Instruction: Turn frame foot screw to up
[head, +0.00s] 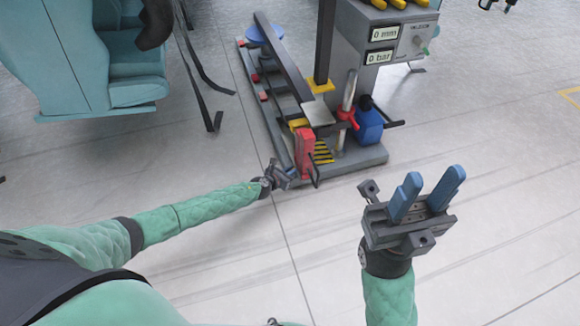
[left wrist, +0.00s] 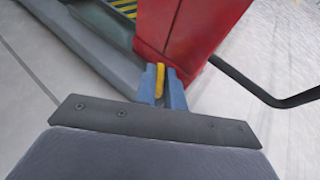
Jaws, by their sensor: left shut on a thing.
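My left gripper (left wrist: 160,86) is shut on a small yellow piece (left wrist: 159,82), which I take to be the frame foot screw, at the bottom of a red block (left wrist: 190,30). The yellow piece stands between the blue fingertips in the left wrist view. In the head view the left gripper (head: 277,174) is at the near left corner of the machine frame, beside the red block (head: 304,152), and the yellow piece cannot be made out there. My right gripper (head: 424,196) is open and empty over the bare floor, with its two blue fingers apart.
The grey machine frame (head: 370,157) stands on the floor, with a control box (head: 385,50) reading "0 mm" and "0 bar". A black bar (left wrist: 270,95) juts out beside the red block. Teal seats (head: 75,60) stand at the left. Floor at right is clear.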

